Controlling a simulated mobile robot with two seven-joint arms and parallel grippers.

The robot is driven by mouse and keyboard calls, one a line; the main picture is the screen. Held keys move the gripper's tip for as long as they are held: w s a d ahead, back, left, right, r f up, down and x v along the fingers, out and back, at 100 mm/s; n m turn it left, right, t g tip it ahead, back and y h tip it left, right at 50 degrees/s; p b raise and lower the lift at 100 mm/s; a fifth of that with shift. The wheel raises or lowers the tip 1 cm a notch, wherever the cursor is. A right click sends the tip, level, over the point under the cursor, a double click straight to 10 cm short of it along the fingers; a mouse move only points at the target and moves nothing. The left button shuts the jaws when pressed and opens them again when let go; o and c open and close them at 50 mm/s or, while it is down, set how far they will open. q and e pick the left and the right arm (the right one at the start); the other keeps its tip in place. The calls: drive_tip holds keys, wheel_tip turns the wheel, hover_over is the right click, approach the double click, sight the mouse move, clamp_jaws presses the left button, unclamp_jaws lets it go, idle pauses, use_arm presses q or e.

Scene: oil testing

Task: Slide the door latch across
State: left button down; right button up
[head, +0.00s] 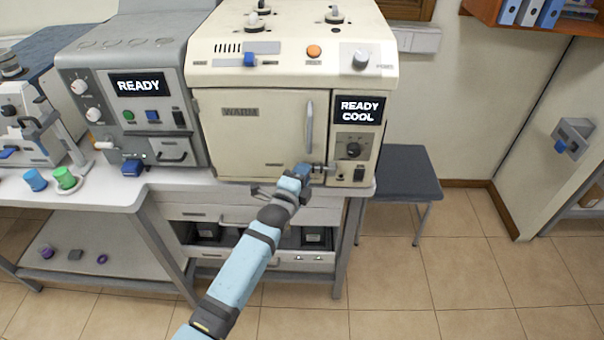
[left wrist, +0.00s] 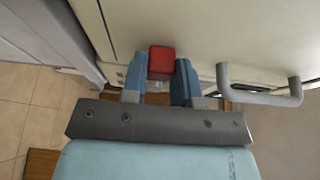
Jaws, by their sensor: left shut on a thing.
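The cream oven-like cabinet (head: 262,60) has a closed door (head: 250,125) with an upright grey bar handle (head: 309,125). My left gripper (head: 303,172) is at this latch, below the bar handle. In the left wrist view, my left gripper (left wrist: 160,76) is shut on a red block-shaped knob (left wrist: 161,60), with a finger on each side. The bar handle (left wrist: 262,97) shows to its right. My gripper covers part of the latch in the head view. My right gripper is not in view.
A grey machine reading READY (head: 140,95) stands left of the cabinet on the white bench (head: 100,195). A dark stool (head: 402,175) stands to the right. Blue and green cups (head: 66,178) are at the far left. The floor in front is clear.

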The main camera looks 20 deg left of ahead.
use_arm(q)
drive_tip(key=shift+d, duration=0.2)
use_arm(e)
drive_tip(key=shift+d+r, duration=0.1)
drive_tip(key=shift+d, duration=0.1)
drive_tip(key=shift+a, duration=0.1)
use_arm(q)
drive_tip(key=c, duration=1.2)
unclamp_jaws()
drive_tip(key=o, duration=0.3)
drive_tip(key=shift+d, duration=0.15)
